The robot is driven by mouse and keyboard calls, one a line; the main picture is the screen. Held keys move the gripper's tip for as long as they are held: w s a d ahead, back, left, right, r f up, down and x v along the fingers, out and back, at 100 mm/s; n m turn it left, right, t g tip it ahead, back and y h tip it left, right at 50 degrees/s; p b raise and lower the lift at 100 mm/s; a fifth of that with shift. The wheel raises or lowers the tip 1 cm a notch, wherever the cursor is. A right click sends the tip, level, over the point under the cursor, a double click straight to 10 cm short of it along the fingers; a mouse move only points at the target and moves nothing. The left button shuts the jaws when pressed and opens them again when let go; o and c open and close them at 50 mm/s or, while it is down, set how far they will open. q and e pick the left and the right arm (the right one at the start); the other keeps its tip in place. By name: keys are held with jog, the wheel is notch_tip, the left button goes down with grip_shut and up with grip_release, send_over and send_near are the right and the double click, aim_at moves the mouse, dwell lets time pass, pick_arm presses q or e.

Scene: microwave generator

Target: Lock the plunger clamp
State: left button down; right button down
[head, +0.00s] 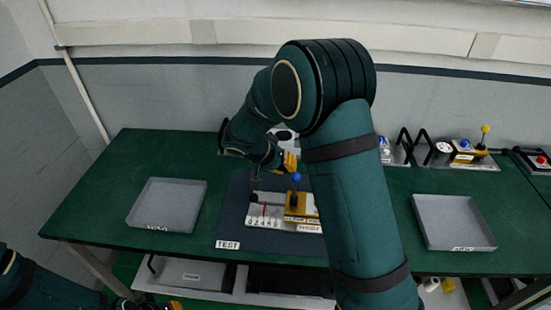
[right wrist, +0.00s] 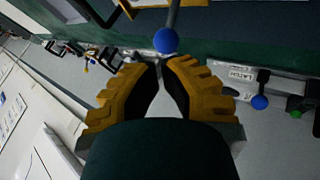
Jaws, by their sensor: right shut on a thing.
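The plunger clamp's blue ball knob (head: 297,177) tops a dark lever on a yellow block (head: 301,207), on a pale base plate (head: 265,224) with printed labels. My right gripper (head: 290,161) is right at the knob, coming down from above and behind. In the right wrist view the blue knob (right wrist: 166,40) sits at the meeting fingertips (right wrist: 162,62), with its rod running up out of the frame. The fingers are shut at the knob; the exact contact is partly hidden. My left gripper (head: 175,305) barely shows at the bottom edge.
The fixture stands on a dark mat (head: 235,225) marked TEST. A grey tray (head: 168,203) lies to the left and another (head: 453,222) to the right. Other fixtures (head: 460,153) stand at the back right. A shelf (head: 205,275) sits under the table.

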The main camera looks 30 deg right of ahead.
aim_at(297, 173)
jog(key=shift+x, duration=1.65)
jog(key=shift+w, duration=0.1)
jog(key=shift+w+d+f+b, duration=0.4)
jog(key=shift+f+b, duration=0.2)
jog(key=shift+b, duration=0.6)
jog(key=shift+d+r, duration=0.1)
jog(key=shift+s, duration=0.1)
